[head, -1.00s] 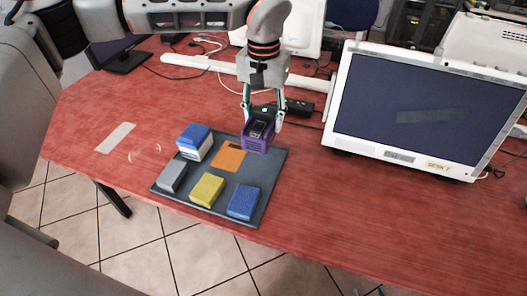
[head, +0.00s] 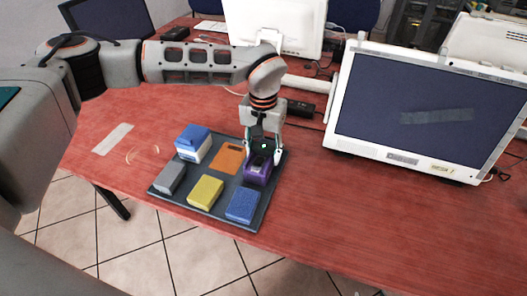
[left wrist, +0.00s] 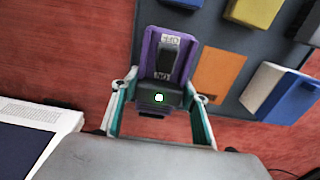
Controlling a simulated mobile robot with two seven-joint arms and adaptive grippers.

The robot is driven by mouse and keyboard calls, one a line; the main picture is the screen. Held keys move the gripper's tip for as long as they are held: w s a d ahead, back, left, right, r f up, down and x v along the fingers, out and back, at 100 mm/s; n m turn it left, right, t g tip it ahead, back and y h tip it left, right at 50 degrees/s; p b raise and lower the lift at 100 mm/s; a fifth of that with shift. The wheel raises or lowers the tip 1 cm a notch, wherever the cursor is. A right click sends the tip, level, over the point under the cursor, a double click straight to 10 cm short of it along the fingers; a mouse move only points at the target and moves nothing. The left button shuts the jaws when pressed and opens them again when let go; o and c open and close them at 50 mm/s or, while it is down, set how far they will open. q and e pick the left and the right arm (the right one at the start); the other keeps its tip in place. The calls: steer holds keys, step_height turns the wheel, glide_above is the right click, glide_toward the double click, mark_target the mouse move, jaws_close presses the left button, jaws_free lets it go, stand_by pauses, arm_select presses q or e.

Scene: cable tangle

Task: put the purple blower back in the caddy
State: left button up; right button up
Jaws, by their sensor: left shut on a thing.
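The purple blower (head: 258,167) is in my left gripper (head: 263,157), over the back right part of the dark grey caddy (head: 226,181). In the left wrist view, the blower (left wrist: 149,50) is between the two fingers of the gripper (left wrist: 164,90), which are shut on its sides. It has a dark top and a pale label. There the caddy (left wrist: 213,35) lies partly behind the blower. I cannot tell whether the blower touches the caddy. My right gripper is not in view.
The caddy also bears an orange pad (head: 229,157), a blue-and-white box (head: 194,147), and grey (head: 170,179), yellow (head: 205,192) and blue (head: 243,205) blocks. A monitor (head: 405,110) stands to the right. The red table is clear in front of it.

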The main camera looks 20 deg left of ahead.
mark_target(263, 148)
arm_select(q)
steer(key=o, duration=1)
steer(key=shift+f, duration=0.1)
step_height(263, 148, up, 11)
steer(key=shift+r+p, duration=0.1)
steer(key=shift+p, duration=0.55)
steer(key=shift+r, duration=0.55)
steer(key=shift+s, duration=0.1)
